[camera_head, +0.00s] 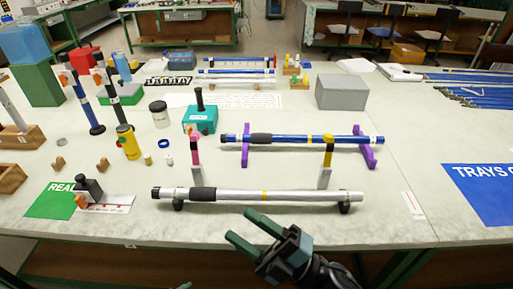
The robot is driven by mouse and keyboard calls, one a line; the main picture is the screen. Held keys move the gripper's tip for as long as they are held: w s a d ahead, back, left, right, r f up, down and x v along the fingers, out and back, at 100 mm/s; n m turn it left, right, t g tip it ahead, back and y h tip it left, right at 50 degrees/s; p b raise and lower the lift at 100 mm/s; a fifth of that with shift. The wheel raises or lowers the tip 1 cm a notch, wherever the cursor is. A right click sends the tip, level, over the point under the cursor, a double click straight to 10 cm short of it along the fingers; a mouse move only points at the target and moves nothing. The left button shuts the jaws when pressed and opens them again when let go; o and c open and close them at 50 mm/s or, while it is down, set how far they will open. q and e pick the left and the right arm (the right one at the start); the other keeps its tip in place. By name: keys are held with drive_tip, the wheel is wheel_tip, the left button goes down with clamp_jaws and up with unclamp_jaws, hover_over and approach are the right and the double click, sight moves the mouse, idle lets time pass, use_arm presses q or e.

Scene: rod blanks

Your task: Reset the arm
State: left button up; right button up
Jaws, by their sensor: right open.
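My right gripper (240,224) is at the bottom centre, with two dark green fingers apart and nothing between them. It is in front of the silver rod (235,194), at the table's front edge. That rod lies level on two small black supports. Behind it a blue rod (300,139) rests on purple stands (364,148). A small green tip at the bottom edge (185,286) looks like a finger of my left gripper; the rest of it is out of frame.
The pale table (390,215) is mostly clear at front right. Black-capped tool (88,190) stands by a green mat (52,203) at left. Yellow container (128,143), teal box (200,120), grey box (341,92) and upright rods stand behind. A blue trays mat (485,190) lies right.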

drive_tip(key=s+d+f+m+t+h, duration=0.1)
drive_tip(key=d+f+m+t+h, duration=0.2)
drive_tip(key=d+f+m+h, duration=0.55)
drive_tip(key=s+d+f+m+t+h, duration=0.2)
drive_tip(key=d+f+m+h, duration=0.4)
drive_tip(key=f+m, duration=0.45)
use_arm(q)
drive_tip(key=s+a+f+n, duration=0.2)
drive_tip(key=s+f+n, duration=0.1)
drive_tip(key=s, duration=0.4)
drive_tip(key=s+a+f+n+y+p, duration=0.1)
drive_tip(key=s+a+f+n, duration=0.2)
drive_tip(key=s+f+n, duration=0.1)
drive_tip(key=s+f, duration=0.1)
drive_tip(key=s, duration=0.1)
drive_tip(key=shift+s+a+t, duration=0.3)
drive_tip(key=shift+s+a, duration=0.05)
use_arm(e)
drive_tip(key=s+d+f+m+g+h, duration=0.2)
drive_tip(key=s+d+f+m+g, duration=0.1)
drive_tip(key=s+f, duration=0.3)
drive_tip(key=s+d+f+m+g+h, duration=0.2)
drive_tip(key=s+f, duration=0.4)
drive_tip(key=s, duration=0.3)
drive_tip(key=shift+s+d+f+m+g+h, duration=0.4)
drive_tip(key=shift+d+m+g, duration=0.15)
drive_tip(key=shift+d, duration=0.55)
